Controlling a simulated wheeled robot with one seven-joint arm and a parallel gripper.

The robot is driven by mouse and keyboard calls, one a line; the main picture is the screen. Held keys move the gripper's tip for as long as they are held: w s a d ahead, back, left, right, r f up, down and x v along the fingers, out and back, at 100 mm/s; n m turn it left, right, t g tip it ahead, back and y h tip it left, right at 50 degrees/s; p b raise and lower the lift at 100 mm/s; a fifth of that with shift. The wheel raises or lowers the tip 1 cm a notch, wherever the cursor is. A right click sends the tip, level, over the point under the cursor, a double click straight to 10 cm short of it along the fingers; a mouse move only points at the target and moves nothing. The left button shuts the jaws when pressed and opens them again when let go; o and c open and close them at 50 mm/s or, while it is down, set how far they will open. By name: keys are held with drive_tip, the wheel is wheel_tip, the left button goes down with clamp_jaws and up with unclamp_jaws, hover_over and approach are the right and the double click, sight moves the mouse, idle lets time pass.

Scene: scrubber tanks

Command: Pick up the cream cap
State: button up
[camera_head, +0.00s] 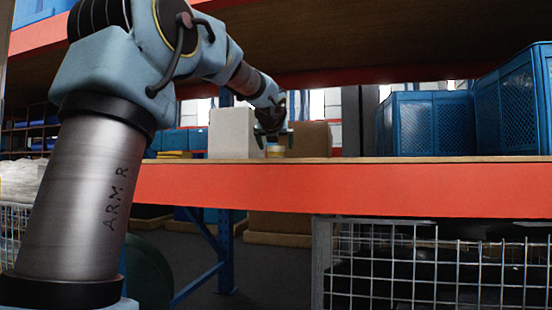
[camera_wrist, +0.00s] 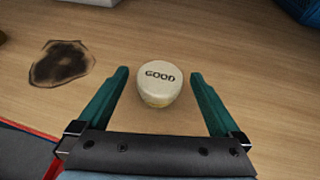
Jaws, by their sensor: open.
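My gripper (camera_wrist: 158,77) is open, with one green finger on each side of the cap and a visible gap to both. The cap lies between the fingertips and is not gripped. In the head view the cap (camera_head: 275,151) shows small on the shelf, just under my gripper (camera_head: 273,134), and is partly hidden by it.
A white box (camera_head: 233,133) stands left of the cap and a brown box (camera_head: 308,139) right of it. Blue crates (camera_head: 430,125) stand farther right. A dark stain (camera_wrist: 61,63) marks the board. The orange shelf beam (camera_head: 350,190) runs along the front.

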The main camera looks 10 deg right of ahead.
drive_tip(key=shift+w, duration=0.1)
drive_tip(key=c, duration=1.3)
wheel_tip(320, 180, up, 10)
drive_tip(key=p, duration=0.6)
